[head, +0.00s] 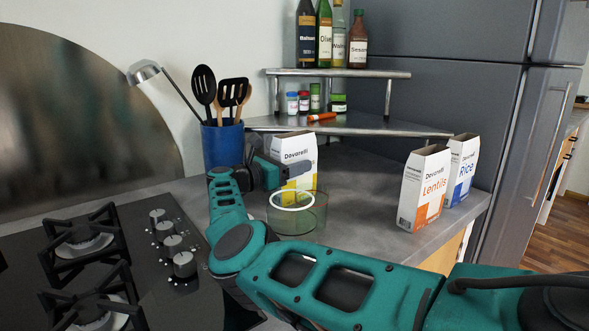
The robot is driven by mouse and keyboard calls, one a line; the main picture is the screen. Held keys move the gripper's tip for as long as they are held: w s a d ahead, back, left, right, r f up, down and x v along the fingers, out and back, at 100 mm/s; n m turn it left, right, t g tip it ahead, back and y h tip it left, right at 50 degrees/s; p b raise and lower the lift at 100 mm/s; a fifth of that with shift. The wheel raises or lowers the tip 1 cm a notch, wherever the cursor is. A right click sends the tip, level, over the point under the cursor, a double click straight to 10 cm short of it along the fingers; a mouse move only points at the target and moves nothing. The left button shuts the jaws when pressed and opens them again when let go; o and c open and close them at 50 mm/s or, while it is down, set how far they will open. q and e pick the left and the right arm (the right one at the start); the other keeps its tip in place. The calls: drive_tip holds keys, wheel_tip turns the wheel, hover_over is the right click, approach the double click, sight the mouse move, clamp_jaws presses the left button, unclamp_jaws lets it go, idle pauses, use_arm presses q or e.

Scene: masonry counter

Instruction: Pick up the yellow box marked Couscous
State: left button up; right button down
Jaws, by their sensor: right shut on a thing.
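A white and yellow box (297,146) marked "Dovarelli" stands upright on the grey counter at the middle of the head view. Its product word is hidden behind my gripper, so I cannot read Couscous on it; yellow shows on its lower part. My left gripper is out of view.
A white and orange Lentils box (424,188) and a white and blue Rice box (461,169) stand at the right counter edge. A blue utensil holder (222,147) is left of the gripper. A metal shelf (340,125) with jars and bottles is behind. A stove (120,255) is left.

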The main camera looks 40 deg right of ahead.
drive_tip(key=shift+r, duration=0.25)
wheel_tip(320, 180, up, 20)
drive_tip(key=p, duration=0.1)
drive_tip(key=shift+f, duration=0.25)
idle(1.4)
drive_tip(key=shift+r, duration=0.2)
